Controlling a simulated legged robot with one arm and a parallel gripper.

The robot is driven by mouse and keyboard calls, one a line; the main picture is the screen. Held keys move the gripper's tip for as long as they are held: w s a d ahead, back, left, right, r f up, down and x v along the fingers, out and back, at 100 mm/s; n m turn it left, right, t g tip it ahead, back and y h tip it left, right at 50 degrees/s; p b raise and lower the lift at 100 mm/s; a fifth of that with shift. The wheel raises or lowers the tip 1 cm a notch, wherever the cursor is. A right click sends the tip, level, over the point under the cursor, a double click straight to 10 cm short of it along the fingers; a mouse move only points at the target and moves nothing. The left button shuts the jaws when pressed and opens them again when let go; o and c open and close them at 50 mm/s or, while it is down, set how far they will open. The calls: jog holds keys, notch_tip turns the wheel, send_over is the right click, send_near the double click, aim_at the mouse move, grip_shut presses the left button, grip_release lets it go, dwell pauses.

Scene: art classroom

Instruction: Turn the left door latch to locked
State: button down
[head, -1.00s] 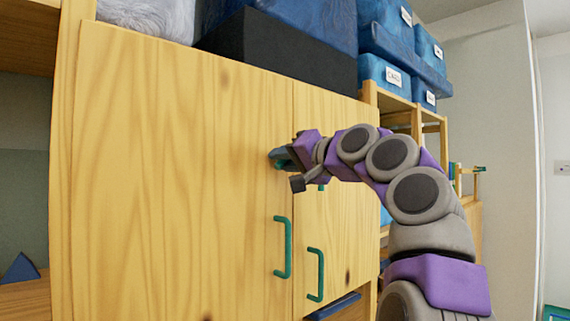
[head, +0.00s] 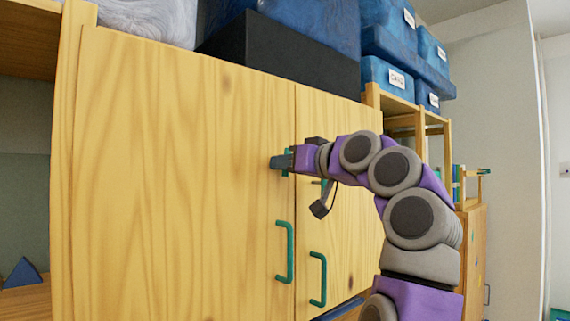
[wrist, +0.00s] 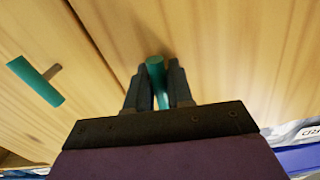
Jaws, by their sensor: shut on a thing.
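A pale wooden cabinet has a left door (head: 180,180) and a right door (head: 345,235), each with a green handle. My gripper (head: 282,161) is at the upper right edge of the left door. In the wrist view, its two dark fingers (wrist: 157,92) are shut on the green left door latch (wrist: 156,70), one on each side. The fingers hide much of the latch. In the head view only small green bits show, roughly upright, so its exact angle is hard to tell. A second green latch (wrist: 36,82) sits free across the door seam.
The left handle (head: 285,252) and right handle (head: 318,280) stick out below my gripper. A black box (head: 275,55) and blue labelled boxes (head: 386,75) stand above. An open shelf (head: 433,118) is to the right.

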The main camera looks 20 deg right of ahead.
jog(key=shift+r+n, duration=0.2)
jog(key=shift+n, duration=1.4)
jog(key=c, duration=1.1)
grip_release()
jog(key=shift+d+f, duration=0.1)
jog(key=shift+d, duration=0.05)
jog(key=shift+s, duration=0.1)
jog(key=b+v, duration=0.3)
jog(key=v, duration=1.4)
jog(key=shift+d, duration=0.15)
